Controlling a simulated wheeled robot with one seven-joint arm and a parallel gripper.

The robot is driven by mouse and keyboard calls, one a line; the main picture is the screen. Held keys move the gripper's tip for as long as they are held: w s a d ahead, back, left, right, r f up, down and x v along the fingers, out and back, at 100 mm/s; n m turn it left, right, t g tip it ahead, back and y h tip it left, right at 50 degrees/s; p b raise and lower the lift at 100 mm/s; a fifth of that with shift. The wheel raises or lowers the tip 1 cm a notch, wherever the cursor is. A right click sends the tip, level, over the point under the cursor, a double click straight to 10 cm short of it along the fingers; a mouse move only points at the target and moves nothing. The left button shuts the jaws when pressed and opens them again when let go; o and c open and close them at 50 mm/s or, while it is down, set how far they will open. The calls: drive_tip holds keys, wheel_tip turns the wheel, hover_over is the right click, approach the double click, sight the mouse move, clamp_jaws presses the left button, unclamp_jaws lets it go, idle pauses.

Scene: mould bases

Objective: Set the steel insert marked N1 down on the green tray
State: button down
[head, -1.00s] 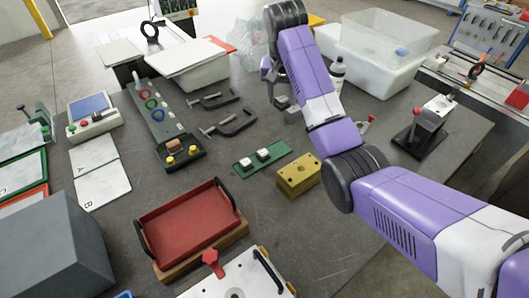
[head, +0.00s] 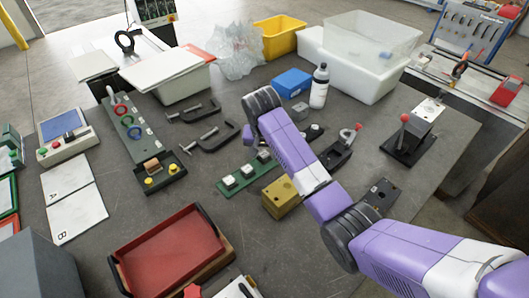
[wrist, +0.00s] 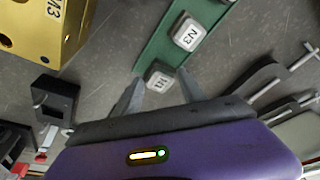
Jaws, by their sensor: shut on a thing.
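The steel insert marked N1 (wrist: 157,80) is a small pale block between the two fingers of my gripper (wrist: 159,86) in the wrist view. My gripper is shut on it. The insert is over the near end of the green tray (wrist: 158,53); whether it touches the tray cannot be told. An insert marked N3 (wrist: 187,35) sits farther along the tray. In the head view the green tray (head: 237,178) lies at mid table, with pale inserts along it. My arm partly covers its right end there, and my fingertips are hard to make out.
A yellow block (head: 279,198) marked M3 stands close beside the tray. Black clamps (head: 212,137) lie on its other side. A red tray (head: 175,250) is nearer, and a bottle (head: 319,88) and blue box (head: 292,83) stand behind. Bare table lies left of the green tray.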

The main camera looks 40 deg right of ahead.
drive_tip(key=shift+f, duration=0.8)
drive_tip(key=shift+f, duration=0.1)
drive_tip(key=shift+f, duration=0.1)
drive_tip(key=c, duration=0.7)
unclamp_jaws()
drive_tip(key=shift+o, duration=0.2)
